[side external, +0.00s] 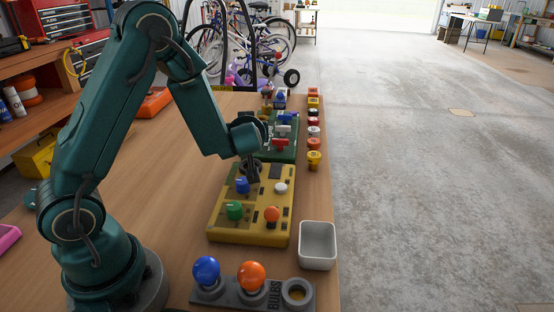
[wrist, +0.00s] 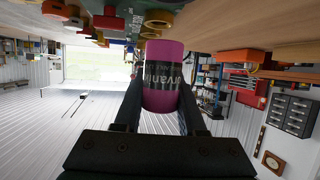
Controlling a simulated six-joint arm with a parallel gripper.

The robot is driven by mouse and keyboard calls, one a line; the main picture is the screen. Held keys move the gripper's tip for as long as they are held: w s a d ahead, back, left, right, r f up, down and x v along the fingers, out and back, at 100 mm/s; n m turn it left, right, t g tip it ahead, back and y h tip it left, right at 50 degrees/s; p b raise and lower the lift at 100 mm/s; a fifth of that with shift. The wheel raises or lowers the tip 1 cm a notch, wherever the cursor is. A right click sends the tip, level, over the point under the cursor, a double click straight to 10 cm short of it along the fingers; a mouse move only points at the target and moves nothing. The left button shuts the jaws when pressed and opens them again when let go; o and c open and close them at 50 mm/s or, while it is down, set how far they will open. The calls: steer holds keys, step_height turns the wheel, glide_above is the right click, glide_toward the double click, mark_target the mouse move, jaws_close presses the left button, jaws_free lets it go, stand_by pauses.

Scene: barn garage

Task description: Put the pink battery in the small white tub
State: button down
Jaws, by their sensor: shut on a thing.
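The pink battery (wrist: 164,60), with a black label band, is held between the two fingers of my gripper (wrist: 161,95) in the wrist view. The gripper is shut on it. In the side external view the battery cannot be clearly made out, and the fingers are hard to tell from the dark parts near my wrist. The small white tub (side external: 318,262) stands at the table's right edge, near the front. It looks empty, and my gripper is apart from it, farther back over the boards.
A yellow board (side external: 222,228) with knobs lies left of the tub. A grey bulb holder (side external: 230,298) with blue and orange bulbs is in front. A green board (side external: 291,155) and a row of small coloured pots (side external: 314,158) are farther back. Bare tabletop (side external: 165,200) lies left.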

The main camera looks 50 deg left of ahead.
steer(key=s+d+r+m+t+h, duration=0.15)
steer(key=d+r, duration=0.25)
steer(key=d, duration=0.5)
steer(key=s+d+r+m+t+h, duration=0.1)
steer(key=s+d+r, duration=0.1)
steer(key=d+r, duration=0.45)
steer(key=s+f+n+g+y, duration=0.2)
steer(key=s, duration=0.3)
steer(key=w+a+f+n+g+y, duration=0.1)
steer(key=w+a+f+n+g, duration=0.1)
steer(key=a, duration=0.6)
steer(key=w+a+f+n+g+y, duration=0.1)
steer(key=a+f+n+g, duration=0.15)
steer(key=a, duration=0.55)
steer(key=s+a+f+n+g, duration=0.1)
steer(key=s+a+f+g, duration=0.1)
steer(key=s+a, duration=0.2)
steer(key=s+a+f+n+g, duration=0.2)
steer(key=s+a+f, duration=0.1)
steer(key=s+a, duration=0.1)
steer(key=s+a+f+n+g, duration=0.2)
steer(key=s+a+f, duration=0.1)
steer(key=a, duration=0.3)
steer(key=shift+s+f+y, duration=0.15)
steer(key=shift+s+y, duration=0.1)
steer(key=shift+s, duration=0.15)
steer(key=shift+f, duration=2.35)
